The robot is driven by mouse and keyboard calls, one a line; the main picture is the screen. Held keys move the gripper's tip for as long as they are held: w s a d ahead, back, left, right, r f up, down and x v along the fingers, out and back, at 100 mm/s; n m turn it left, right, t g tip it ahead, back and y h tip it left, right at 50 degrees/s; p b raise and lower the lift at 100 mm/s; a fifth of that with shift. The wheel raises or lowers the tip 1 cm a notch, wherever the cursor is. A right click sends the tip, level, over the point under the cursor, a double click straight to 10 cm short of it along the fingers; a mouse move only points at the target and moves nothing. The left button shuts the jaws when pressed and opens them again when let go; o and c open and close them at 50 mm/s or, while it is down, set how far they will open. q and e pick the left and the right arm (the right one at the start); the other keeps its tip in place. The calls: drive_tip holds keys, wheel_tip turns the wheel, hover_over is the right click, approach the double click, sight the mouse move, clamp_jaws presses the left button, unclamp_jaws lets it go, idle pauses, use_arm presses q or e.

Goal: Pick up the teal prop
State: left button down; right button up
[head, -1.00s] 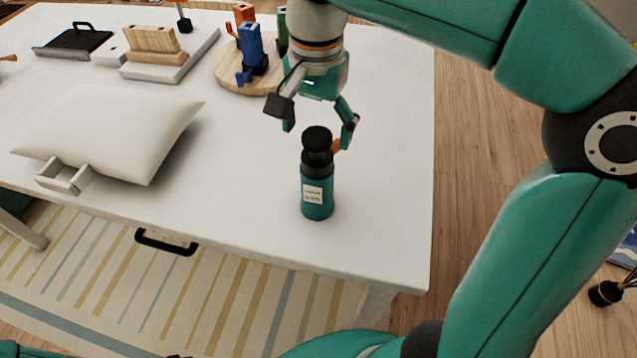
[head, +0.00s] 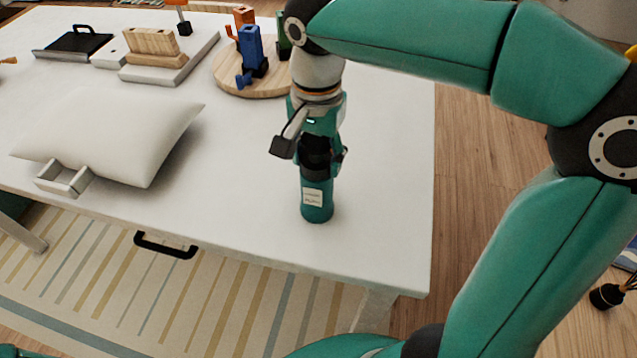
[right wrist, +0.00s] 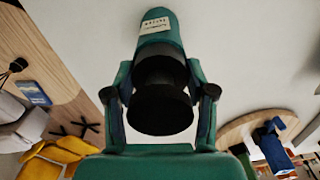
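The teal prop (head: 317,205) is an upright teal bottle with a black neck and cap and a pale label, standing on the white table near its front right part. My right gripper (head: 322,160) points down over the bottle's top. In the right wrist view, the teal bottle (right wrist: 160,45) lies between the two fingers of the right gripper (right wrist: 160,95), one on each side of the black cap and neck. Small gaps seem to show beside the cap, so the fingers look open. Contact lower down is hard to tell. My left gripper is out of view.
On the white table (head: 385,215) are a white cushion (head: 110,130), a small grey open box (head: 64,178), a wooden round board (head: 232,75) with colored figures, and a wooden block (head: 153,42) on a pale slab. The table around the bottle is clear.

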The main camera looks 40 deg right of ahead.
clamp_jaws()
drive_tip(key=shift+r, duration=0.1)
